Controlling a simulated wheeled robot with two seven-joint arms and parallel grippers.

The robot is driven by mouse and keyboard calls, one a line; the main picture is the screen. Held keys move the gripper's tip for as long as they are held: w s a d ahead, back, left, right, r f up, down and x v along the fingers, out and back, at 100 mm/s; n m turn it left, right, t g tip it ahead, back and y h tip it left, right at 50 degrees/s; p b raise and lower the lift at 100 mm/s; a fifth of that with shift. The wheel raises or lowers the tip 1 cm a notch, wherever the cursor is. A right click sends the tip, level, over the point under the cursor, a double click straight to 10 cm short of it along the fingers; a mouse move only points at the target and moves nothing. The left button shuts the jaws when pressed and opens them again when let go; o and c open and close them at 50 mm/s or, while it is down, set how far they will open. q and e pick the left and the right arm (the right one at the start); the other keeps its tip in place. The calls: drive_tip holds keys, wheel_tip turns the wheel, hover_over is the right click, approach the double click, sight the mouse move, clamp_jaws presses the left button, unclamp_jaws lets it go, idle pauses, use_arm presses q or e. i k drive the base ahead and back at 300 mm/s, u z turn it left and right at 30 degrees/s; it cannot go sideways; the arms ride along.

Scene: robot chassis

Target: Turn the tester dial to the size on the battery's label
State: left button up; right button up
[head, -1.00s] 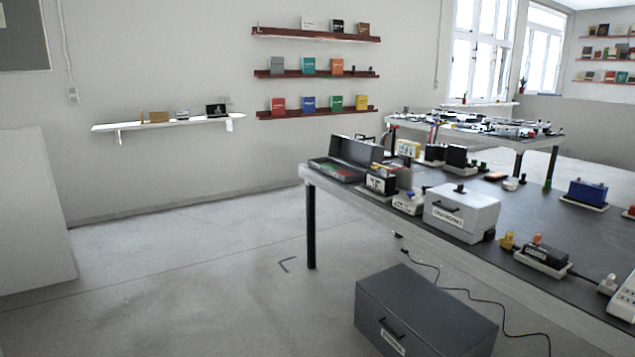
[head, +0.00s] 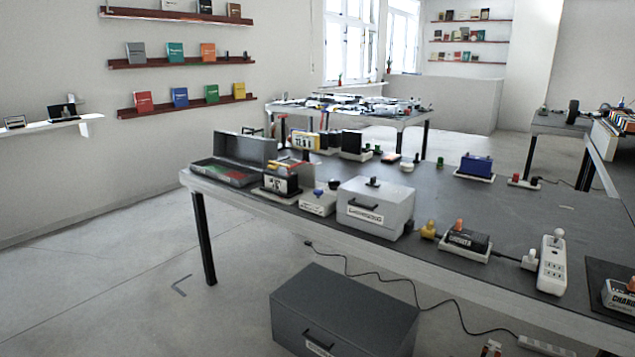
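The dark-topped table (head: 400,205) stands a few steps ahead with several small devices on it. A small white unit with a blue knob on top (head: 318,202) sits near its front edge. A black unit with a white label (head: 281,181) stands just left of it. I cannot tell which of these, if any, is the tester, and its dial cannot be made out. No battery can be surely picked out, and the label prints are too small to read. Neither of my grippers is in view.
A light grey case (head: 375,207) and an open grey box (head: 235,160) stand on the table. A white power strip (head: 551,265) lies at the right. A dark grey chest (head: 345,310) and a black cable (head: 385,275) are on the floor in front. The floor at left is clear.

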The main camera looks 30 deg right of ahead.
sight(333, 185)
drive_tip(key=z, duration=0.35)
drive_tip(key=i, duration=0.4)
drive_tip(key=z, duration=0.35)
drive_tip(key=k, duration=0.25)
drive_tip(key=z, duration=0.75)
drive_tip(key=i, duration=1.6)
drive_tip(key=u, duration=0.7)
